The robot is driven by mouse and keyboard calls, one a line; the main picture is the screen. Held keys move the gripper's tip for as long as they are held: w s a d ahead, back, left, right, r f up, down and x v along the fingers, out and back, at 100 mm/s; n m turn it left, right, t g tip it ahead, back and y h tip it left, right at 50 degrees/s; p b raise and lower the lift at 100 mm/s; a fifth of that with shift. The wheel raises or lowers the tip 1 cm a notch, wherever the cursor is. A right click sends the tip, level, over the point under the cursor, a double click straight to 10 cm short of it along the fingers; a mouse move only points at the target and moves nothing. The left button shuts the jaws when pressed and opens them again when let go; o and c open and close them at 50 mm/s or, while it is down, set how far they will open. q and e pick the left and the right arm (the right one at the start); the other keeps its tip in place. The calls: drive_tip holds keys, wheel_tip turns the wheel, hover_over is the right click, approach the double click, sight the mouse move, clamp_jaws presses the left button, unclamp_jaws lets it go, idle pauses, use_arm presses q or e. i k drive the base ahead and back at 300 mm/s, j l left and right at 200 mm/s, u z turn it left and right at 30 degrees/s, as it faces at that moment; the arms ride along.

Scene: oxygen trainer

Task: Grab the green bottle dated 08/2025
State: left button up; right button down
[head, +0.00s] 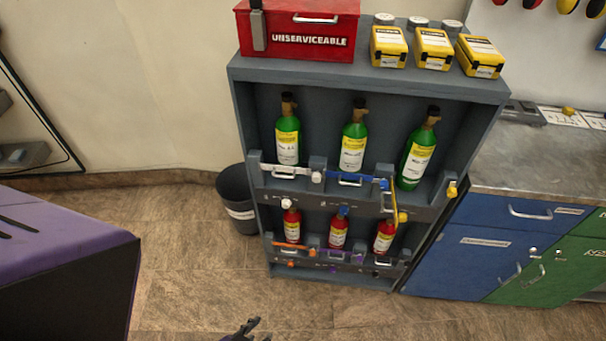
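Three green bottles stand upright on the upper shelf of a grey rack (245,72): a left one (287,140), a middle one (353,148) and a right one (418,158). Each has a black top and a yellow and white label; the dates are too small to read. Bars run across the front of the shelf, white before the left bottle, blue before the middle one, and a yellow one hangs down at the right. My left gripper (250,326) shows only in part at the bottom edge, far from the bottles; its opening is unclear. My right gripper is not in view.
Several red bottles (338,234) stand on the lower shelf. A red box marked UNSERVICEABLE (300,42) and yellow cases (388,47) sit on top. A black bin (237,190) stands left, a blue cabinet (465,255) right. The floor in front is clear.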

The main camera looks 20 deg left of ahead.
sight(420, 145)
drive_tip(key=i+l+u, duration=0.1)
drive_tip(key=l, duration=0.25)
drive_tip(key=i+l+u, duration=0.1)
drive_tip(key=i+l, duration=0.15)
drive_tip(key=l, duration=0.15)
drive_tip(key=i+l+u, duration=0.1)
drive_tip(key=l, duration=0.3)
drive_tip(key=i+l, duration=0.2)
drive_tip(key=l, duration=0.2)
drive_tip(key=i+l+u, duration=0.15)
drive_tip(key=l, duration=0.25)
drive_tip(key=i+l+u, duration=0.1)
drive_tip(key=l, duration=0.35)
drive_tip(key=i+l+u, duration=0.1)
drive_tip(key=l, duration=0.3)
